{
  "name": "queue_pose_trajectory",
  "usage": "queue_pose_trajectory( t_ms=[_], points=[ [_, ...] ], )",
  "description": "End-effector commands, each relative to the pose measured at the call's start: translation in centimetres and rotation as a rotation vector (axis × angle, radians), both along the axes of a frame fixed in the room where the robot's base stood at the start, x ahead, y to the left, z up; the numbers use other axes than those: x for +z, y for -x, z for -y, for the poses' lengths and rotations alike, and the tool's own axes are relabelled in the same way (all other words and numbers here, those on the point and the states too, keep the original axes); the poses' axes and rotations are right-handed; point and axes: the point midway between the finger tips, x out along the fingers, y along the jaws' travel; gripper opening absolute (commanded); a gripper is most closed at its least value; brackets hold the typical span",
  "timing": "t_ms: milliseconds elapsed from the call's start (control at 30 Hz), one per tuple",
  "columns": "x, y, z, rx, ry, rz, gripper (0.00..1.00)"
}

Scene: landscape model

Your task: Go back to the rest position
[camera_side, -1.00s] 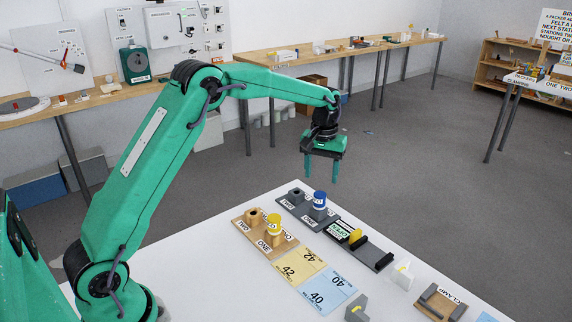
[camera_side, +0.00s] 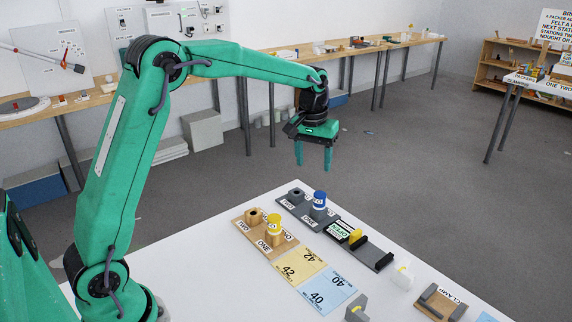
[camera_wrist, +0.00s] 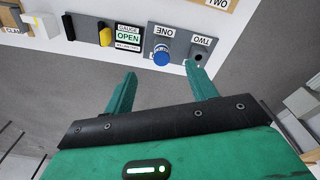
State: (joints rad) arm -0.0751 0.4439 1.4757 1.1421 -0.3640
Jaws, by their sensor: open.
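My gripper (camera_side: 314,168) is green with two fingers. It hangs in the air above and beyond the far edge of the white table (camera_side: 410,295). The wrist view shows its fingers (camera_wrist: 160,90) apart with nothing between them. The nearest pieces are on the dark grey board (camera_side: 294,207), which carries a blue-capped cylinder (camera_side: 319,200) on the ONE spot and a dark holed block (camera_side: 296,194) on the TWO spot. A wooden board (camera_side: 248,231) holds a yellow-capped cylinder (camera_side: 274,225) and a brown holed block (camera_side: 254,215).
A gauge board (camera_side: 372,253) with an OPEN label and a yellow piece stands beside the grey board. A clamp (camera_side: 440,300), a white block (camera_side: 403,275) and numbered cards (camera_side: 329,290) lie on the table. Long wooden benches (camera_side: 275,65) line the wall. The floor below my gripper is clear.

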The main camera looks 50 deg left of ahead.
Motion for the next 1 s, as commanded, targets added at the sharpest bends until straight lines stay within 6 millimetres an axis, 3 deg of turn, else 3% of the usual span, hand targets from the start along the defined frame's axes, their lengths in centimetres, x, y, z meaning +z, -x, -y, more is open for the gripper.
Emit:
queue_pose_trajectory(
  t_ms=[200, 500, 1000],
  points=[
    [3.6, 3.8, 0.8, -0.061, -0.01, 0.06, 0.57],
    [6.7, 9.4, 1.8, -0.143, -0.026, 0.137, 0.57],
    [8.5, 19.2, 3.0, -0.276, -0.063, 0.263, 0.57]
  ],
)
